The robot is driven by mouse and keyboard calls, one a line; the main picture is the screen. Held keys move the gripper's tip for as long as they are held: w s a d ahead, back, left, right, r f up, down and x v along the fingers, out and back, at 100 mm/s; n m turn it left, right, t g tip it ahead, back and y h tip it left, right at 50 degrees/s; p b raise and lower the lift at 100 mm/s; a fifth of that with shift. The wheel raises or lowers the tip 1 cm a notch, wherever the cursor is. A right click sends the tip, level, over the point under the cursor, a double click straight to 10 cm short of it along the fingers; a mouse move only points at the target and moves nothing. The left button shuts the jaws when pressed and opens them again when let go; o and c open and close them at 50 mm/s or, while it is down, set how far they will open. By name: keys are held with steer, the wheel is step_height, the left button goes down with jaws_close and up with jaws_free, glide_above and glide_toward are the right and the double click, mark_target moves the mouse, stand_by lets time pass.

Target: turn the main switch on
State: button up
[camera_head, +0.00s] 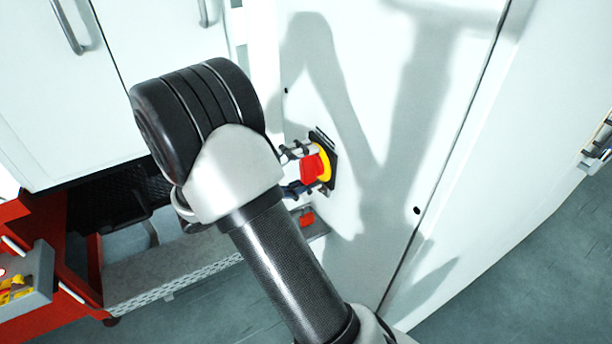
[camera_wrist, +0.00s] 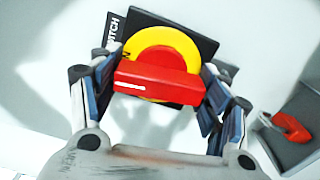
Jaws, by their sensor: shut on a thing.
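The main switch has a red handle (camera_head: 311,170) on a yellow disc (camera_head: 324,160) with a black square plate (camera_head: 331,148), mounted on the white cabinet wall. In the wrist view the red handle (camera_wrist: 158,84) lies almost level across the picture, its right end a little lower, with a white mark near its left end. The yellow disc (camera_wrist: 163,42) shows behind it, and a label is partly cut off, reading "ITCH". My gripper (camera_wrist: 160,79) is shut on the red handle, one finger at each end.
A grey ledge with a red item (camera_head: 306,217) on it sits just below the switch; the red item also shows in the wrist view (camera_wrist: 291,127). A red cart (camera_head: 40,222) stands at the lower left. White cabinet doors (camera_head: 160,50) are at the upper left.

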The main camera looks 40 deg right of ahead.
steer(key=shift+f+m+b, duration=0.1)
steer(key=shift+m+b, duration=0.65)
steer(key=shift+m, duration=0.05)
steer(key=o, duration=1.1)
steer(key=shift+c, duration=0.2)
